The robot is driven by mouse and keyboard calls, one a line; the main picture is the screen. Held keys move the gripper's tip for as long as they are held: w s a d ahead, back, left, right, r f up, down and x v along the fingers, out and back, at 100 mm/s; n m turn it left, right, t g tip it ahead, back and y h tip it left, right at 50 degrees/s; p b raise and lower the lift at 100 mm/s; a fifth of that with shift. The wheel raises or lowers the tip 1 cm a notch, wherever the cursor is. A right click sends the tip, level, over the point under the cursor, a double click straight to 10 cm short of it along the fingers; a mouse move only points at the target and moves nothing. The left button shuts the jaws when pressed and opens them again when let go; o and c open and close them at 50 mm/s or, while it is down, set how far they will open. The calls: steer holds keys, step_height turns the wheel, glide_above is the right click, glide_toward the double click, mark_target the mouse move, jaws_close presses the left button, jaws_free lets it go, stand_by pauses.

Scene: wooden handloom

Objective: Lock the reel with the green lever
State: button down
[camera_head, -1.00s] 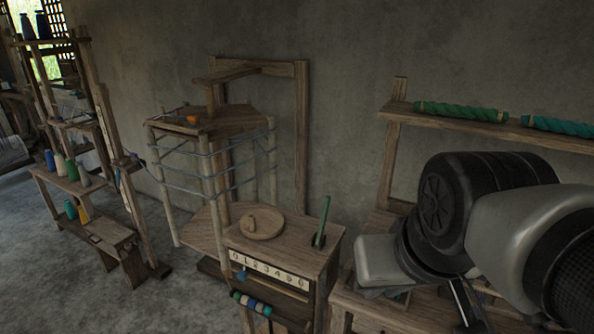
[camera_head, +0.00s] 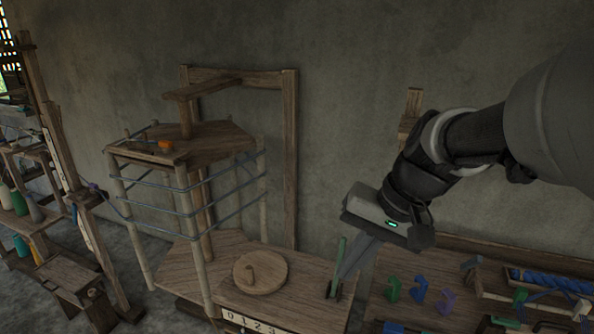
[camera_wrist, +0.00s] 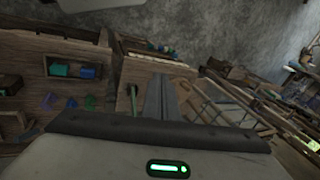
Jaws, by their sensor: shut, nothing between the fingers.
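The green lever (camera_head: 336,266) stands nearly upright in a dark slot in the wooden bench top (camera_head: 300,304), its top leaning slightly right. The wooden reel (camera_head: 210,145), with blue yarn (camera_head: 188,213) around its posts, stands behind and left of the bench. My gripper (camera_head: 345,272) is shut and empty, pointing down and left, its fingers just right of the lever. They overlap or nearly touch it in the head view; contact cannot be told.
A round wooden disc with a peg (camera_head: 260,274) lies on the bench left of the lever. Colored hooks (camera_head: 419,297) and a blue-wound spool (camera_head: 550,282) are on the table at right. Yarn cones (camera_head: 19,204) stand on a rack at far left.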

steer(key=w+d+f+m+t+y+b, duration=0.1)
steer(key=w+d+f+m+y+b, duration=0.15)
steer(key=w+f, duration=0.35)
steer(key=w+d+f+m+y+b, duration=0.2)
steer(key=w+f+y, duration=0.1)
steer(key=w+f, duration=0.35)
steer(key=w+d+f+m+t+y+b, duration=0.3)
steer(key=w+d+f+t, duration=0.4)
steer(key=d, duration=0.5)
steer(key=w+f+m+b, duration=0.1)
steer(key=w+f+m, duration=0.1)
steer(key=w, duration=0.1)
steer(key=shift+w+d+t, duration=0.35)
steer(key=shift+t, duration=0.05)
steer(key=shift+a+f+m, duration=0.1)
steer(key=shift+m, duration=0.15)
steer(key=w+a, duration=0.3)
steer(key=a, duration=0.5)
steer(key=shift+a+r, duration=0.2)
steer(key=shift+a, duration=0.2)
